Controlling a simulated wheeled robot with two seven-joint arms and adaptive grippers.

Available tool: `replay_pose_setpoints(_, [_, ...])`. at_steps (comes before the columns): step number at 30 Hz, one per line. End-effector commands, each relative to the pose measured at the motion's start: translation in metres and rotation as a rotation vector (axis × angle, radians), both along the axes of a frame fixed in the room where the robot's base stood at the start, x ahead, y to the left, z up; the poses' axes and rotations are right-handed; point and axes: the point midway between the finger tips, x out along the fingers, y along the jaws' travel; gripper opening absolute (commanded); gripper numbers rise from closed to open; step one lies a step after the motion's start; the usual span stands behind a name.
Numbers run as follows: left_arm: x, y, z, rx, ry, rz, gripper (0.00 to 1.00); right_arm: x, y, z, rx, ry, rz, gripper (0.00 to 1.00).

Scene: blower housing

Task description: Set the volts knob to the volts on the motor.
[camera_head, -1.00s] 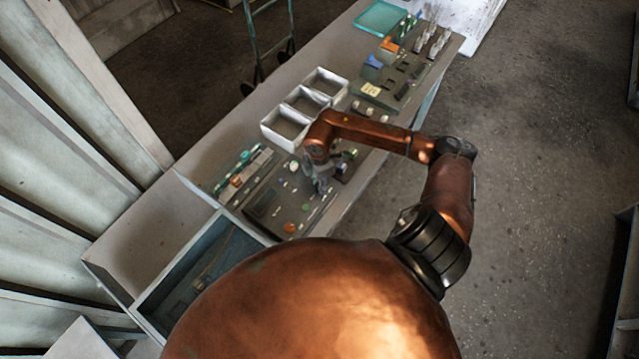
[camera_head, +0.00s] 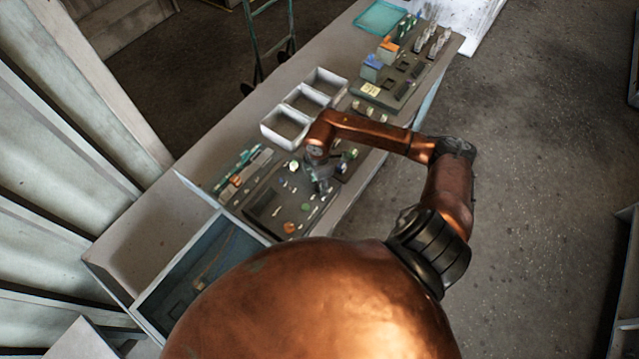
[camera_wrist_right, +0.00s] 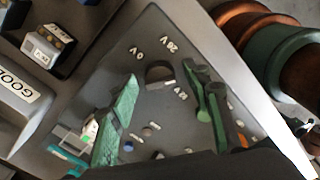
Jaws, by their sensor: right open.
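A dark round knob (camera_wrist_right: 159,73) sits on a grey panel (camera_wrist_right: 180,25) in the right wrist view. The fingers look apart from the knob. In the head view my right gripper (camera_head: 321,184) is over the panel area of the bench, partly covering it. My left gripper is not in view.
A white bin row (camera_head: 285,128) stands behind the arm. A board with blue and orange blocks (camera_head: 392,85) lies farther along the bench.

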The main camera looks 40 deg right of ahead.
Motion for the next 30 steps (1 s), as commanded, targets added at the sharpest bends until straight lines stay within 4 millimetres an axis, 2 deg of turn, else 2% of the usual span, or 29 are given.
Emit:
replay_pose_setpoints(5, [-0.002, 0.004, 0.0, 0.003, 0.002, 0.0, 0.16, 0.0, 0.0, 0.002, 0.0, -0.001, 0.001, 0.45])
replay_pose_setpoints(8, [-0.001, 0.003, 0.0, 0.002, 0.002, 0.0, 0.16, 0.001, 0.0, 0.01, 0.0, -0.002, 0.001, 0.45])
replay_pose_setpoints(21, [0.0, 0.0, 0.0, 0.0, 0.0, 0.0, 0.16, 0.001, -0.001, 0.095, -0.003, -0.003, 0.001, 0.45])
replay_pose_setpoints(25, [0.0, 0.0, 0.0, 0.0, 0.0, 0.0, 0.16, 0.001, 0.0, 0.111, -0.001, -0.003, 0.001, 0.45])
replay_pose_setpoints(30, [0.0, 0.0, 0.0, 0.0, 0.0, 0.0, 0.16, 0.0, 0.0, 0.12, 0.0, 0.0, 0.001, 0.45])
